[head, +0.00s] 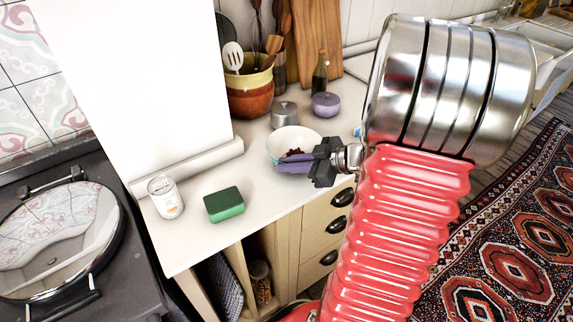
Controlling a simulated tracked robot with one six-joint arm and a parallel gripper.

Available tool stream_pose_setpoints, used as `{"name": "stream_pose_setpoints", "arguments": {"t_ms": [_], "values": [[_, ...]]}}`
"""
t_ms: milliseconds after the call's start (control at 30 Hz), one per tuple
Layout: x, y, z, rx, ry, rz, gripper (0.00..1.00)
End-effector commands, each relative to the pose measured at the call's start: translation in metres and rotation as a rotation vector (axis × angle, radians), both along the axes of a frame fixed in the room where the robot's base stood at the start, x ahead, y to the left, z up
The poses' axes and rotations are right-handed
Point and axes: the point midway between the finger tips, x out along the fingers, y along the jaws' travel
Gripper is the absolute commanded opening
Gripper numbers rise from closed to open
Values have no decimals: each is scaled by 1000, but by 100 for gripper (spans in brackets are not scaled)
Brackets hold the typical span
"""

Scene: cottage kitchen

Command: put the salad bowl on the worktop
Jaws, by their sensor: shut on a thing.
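The salad bowl (289,136) is white inside with dark reddish bits in it, and shows in the middle of the head view at the worktop's front edge. My dark gripper (308,160) reaches in from the right and is shut on the bowl's near right side. A purple shape (290,167) shows at the bowl's near side and below it; I cannot tell whether it is part of the bowl. The bowl looks about upright. Whether its base touches the pale worktop (263,202) or hangs just above it is hidden.
A green sponge (224,204) and a white tin (165,197) stand at the front left. A metal pot (284,115), purple lidded pot (325,104), dark bottle (320,76) and utensil crock (250,92) stand behind. The worktop between sponge and bowl is clear.

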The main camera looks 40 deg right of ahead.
Motion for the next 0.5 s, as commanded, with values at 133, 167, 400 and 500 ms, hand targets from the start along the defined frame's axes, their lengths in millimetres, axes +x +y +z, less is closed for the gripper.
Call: {"name": "stream_pose_setpoints", "arguments": {"t_ms": [133,167,400,500], "values": [[0,0,-1,1,0,0,10],[0,0,-1,0,0,-1,12],[0,0,-1,0,0,-1,29],[0,-1,-1,0,0,-1,29]]}}
